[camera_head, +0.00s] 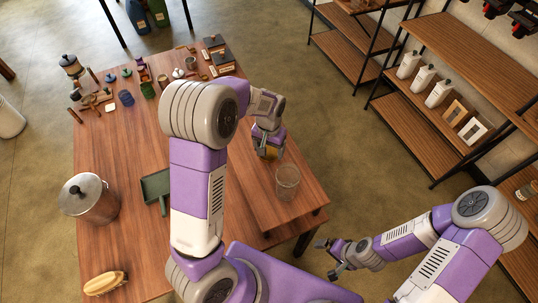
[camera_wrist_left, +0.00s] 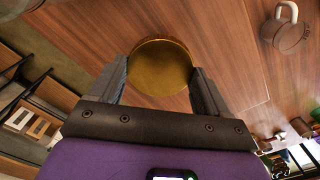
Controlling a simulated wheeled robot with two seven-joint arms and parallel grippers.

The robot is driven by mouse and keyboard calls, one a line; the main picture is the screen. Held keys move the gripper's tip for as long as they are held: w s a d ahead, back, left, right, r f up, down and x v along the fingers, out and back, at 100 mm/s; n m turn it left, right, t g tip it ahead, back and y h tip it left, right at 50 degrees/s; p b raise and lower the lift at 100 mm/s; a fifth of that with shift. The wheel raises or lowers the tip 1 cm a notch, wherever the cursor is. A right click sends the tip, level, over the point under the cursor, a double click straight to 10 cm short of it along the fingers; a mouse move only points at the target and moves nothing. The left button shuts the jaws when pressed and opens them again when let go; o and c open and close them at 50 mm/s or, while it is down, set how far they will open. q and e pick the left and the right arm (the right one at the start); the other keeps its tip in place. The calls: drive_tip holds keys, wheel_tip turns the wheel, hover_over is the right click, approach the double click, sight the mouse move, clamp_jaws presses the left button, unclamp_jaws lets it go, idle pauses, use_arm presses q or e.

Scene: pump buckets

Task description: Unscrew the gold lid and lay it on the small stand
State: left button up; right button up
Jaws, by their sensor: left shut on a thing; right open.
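The gold lid (camera_wrist_left: 160,67) sits between the two fingers of my left gripper (camera_wrist_left: 160,82) in the left wrist view, its round top facing the camera. In the head view, my left gripper (camera_head: 268,150) is over the right part of the table, with a bit of the gold lid (camera_head: 270,153) showing at its fingertips. A clear glass jar (camera_head: 287,183) stands just in front of it, with no lid visible on top. I cannot clearly make out the small stand. My right gripper (camera_head: 338,255) is open and empty, off the table's right side.
Shelves (camera_head: 430,110) with white bottles stand at the right. My left arm hides the table's middle.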

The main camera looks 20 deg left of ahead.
sight(269, 151)
use_arm(q)
drive_tip(key=shift+f, duration=2)
drive_tip(key=o, duration=1.1)
drive_tip(key=shift+f+b, duration=0.15)
drive_tip(key=shift+b, duration=0.15)
drive_tip(key=shift+r, duration=0.55)
wheel_tip(269, 151, up, 11)
drive_tip(key=shift+r+p, duration=0.2)
drive_tip(key=shift+p, duration=0.55)
